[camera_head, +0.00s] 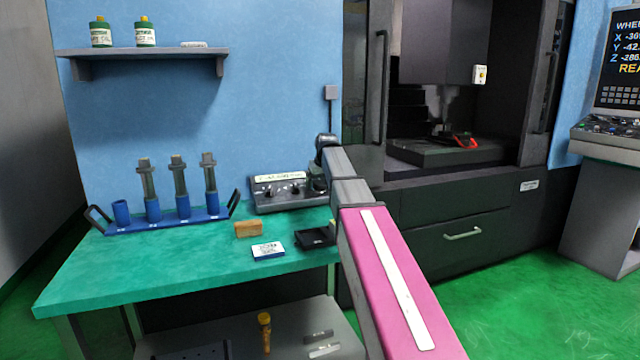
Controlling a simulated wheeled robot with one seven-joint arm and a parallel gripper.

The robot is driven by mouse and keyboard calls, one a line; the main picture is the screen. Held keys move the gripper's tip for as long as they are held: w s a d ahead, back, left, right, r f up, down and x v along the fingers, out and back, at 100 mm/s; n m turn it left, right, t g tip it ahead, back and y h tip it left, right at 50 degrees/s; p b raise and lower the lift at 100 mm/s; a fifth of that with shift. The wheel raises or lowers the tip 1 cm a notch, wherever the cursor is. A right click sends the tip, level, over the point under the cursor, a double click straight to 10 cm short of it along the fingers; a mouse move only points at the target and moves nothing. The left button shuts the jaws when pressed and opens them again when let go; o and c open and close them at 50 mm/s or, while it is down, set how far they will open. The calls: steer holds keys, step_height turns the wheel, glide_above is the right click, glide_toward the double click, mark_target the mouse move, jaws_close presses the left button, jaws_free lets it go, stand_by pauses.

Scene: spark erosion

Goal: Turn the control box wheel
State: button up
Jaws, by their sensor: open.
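The control box (278,190) is a dark, low box with a pale label strip, small knobs and switches. It stands at the back right of the green table, against the blue wall. My pink and grey arm reaches up from the lower right to the box's right end. My gripper (318,180) is a small dark shape there, open, at or just above the box's right end. Its fingertips blend with the dark box, so I cannot tell whether they touch it. The wheel cannot be made out clearly; the gripper and arm cover that end.
On the green table (180,265), a blue rack (170,222) with several upright tool holders stands left. A tan block (248,229), a white-and-blue card (268,250) and a black tray (316,238) lie in front of the box. A dark machine (460,205) stands right.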

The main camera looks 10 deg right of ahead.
steer(key=c, duration=0.9)
steer(key=shift+m, duration=0.4)
steer(key=m, duration=0.4)
steer(key=shift+s+d+f+m, duration=0.1)
steer(key=shift+m, duration=0.3)
steer(key=m, duration=0.5)
steer(key=shift+s+f, duration=0.1)
steer(key=m, duration=0.5)
steer(key=shift+s+d+m, duration=0.1)
steer(key=shift+m, duration=0.3)
steer(key=m, duration=0.5)
steer(key=shift+s+f, duration=0.1)
steer(key=shift+s, duration=0.05)
steer(key=shift+m, duration=0.3)
